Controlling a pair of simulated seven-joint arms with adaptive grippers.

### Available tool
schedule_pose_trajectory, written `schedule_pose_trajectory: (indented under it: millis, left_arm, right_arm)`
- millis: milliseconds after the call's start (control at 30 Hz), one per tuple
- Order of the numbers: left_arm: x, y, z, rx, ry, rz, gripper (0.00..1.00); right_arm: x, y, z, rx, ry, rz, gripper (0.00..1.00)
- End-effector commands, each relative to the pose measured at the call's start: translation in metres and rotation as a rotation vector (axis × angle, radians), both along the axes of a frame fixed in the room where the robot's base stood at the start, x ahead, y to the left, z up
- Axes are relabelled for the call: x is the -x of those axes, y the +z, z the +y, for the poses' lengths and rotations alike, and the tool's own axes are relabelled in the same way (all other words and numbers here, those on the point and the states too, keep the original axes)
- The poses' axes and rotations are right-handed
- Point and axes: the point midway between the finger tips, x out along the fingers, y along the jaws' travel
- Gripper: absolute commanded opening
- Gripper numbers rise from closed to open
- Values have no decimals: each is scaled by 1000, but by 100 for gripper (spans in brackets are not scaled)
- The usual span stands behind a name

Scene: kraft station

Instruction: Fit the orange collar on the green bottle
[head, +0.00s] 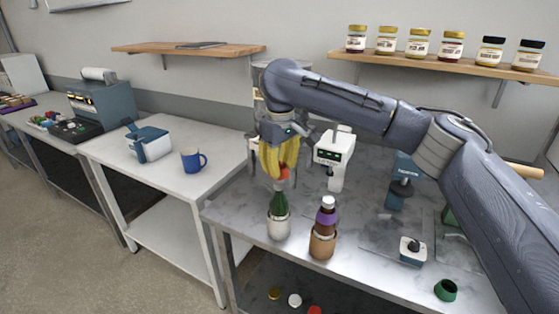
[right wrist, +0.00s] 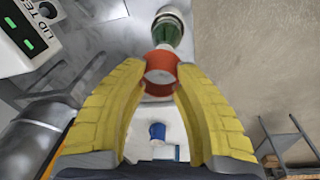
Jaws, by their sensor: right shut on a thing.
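The green bottle (head: 279,203) stands upright on the grey bench, its lower part pale; it also shows in the right wrist view (right wrist: 166,32). My right gripper (head: 279,168) has yellow fingers, shut on the orange collar (right wrist: 160,75), a short open ring. The collar also shows in the head view (head: 284,173), low between the fingertips, just above the bottle's top and slightly right of it. The fingers partly hide it. I cannot tell whether the collar touches the bottle's mouth. My left gripper is not in view.
A white lid tester (head: 334,155) stands behind. A green ring (head: 446,290) lies at the bench's front right. A blue mug (head: 193,160) sits on the white table at left.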

Motion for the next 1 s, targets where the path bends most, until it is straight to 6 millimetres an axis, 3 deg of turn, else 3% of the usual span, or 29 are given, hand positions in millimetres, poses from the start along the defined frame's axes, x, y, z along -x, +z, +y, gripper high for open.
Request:
schedule_pose_trajectory:
  millis: [500, 1000]
  left_arm:
    - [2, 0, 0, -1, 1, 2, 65]
    - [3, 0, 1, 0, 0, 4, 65]
  right_arm:
    - [0, -31, 1, -1, 1, 1, 16]
    - [0, -34, 0, 0, 1, 0, 16]
